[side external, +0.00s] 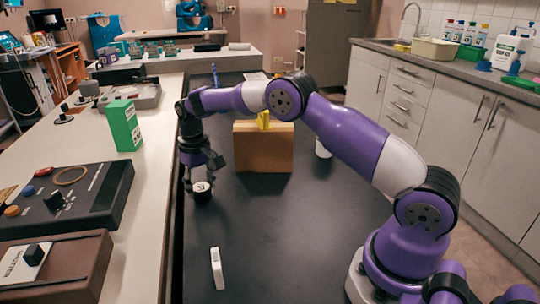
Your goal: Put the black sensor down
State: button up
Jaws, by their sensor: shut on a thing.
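My gripper (203,183) points down over the left part of the black table top (275,235). Its fingers are shut around a small dark round piece with a white top (202,188), which seems to be the black sensor. The sensor is low, at or just above the table; I cannot tell whether it touches. The fingers partly hide its sides.
A brown box (262,153) with a yellow object (263,120) on top stands right of my gripper. A small white device (217,268) lies nearer the front. A green box (123,126) and control panels (70,196) are on the left counter. The table's front middle is clear.

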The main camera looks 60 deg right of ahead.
aim_at(201, 187)
jog(key=o, duration=1.2)
jog(key=shift+f, duration=0.1)
jog(key=s+a+r+t, duration=0.1)
jog(key=s+r, duration=0.1)
jog(key=r, duration=0.8)
jog(key=s+r+t, duration=0.1)
jog(key=s+r, duration=0.2)
jog(key=r, duration=0.7)
jog(key=s+a+f+n+t, duration=0.1)
jog(key=s+f, duration=0.1)
jog(key=s, duration=0.8)
jog(key=s+a+f+n+t, duration=0.1)
jog(key=s+f+t, duration=0.1)
jog(key=s, duration=0.7)
jog(key=shift+s+t, duration=0.3)
jog(key=shift+s, duration=0.1)
